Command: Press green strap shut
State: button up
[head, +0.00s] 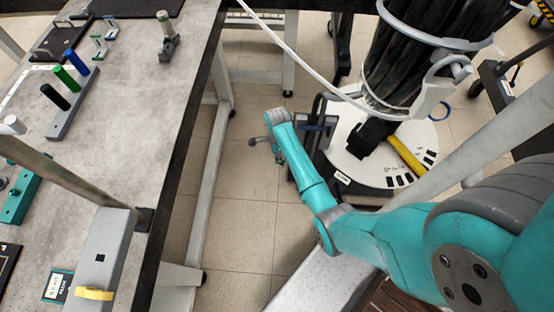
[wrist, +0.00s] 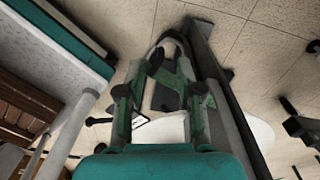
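I cannot pick out a green strap for certain in either view. A thick black coil (head: 418,45) stands on a round white base (head: 350,172) at the upper right of the head view, with pale bands around it. My gripper (head: 267,146) hangs over the floor between the bench and that base, left of the coil and apart from it. In the wrist view its two fingers (wrist: 165,62) stand apart, with no held object clear between them. Small green patches show by the right finger, too unclear to name.
A grey bench (head: 125,135) on the left carries a rack with black, green and blue pegs (head: 72,70). A yellow bar (head: 405,154) lies on the white base. A white cable (head: 300,62) crosses toward the coil. Tiled floor (head: 245,220) is open below my gripper.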

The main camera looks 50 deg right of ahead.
jog(key=shift+f, duration=2.25)
grip_shut()
jog(key=shift+r, duration=0.1)
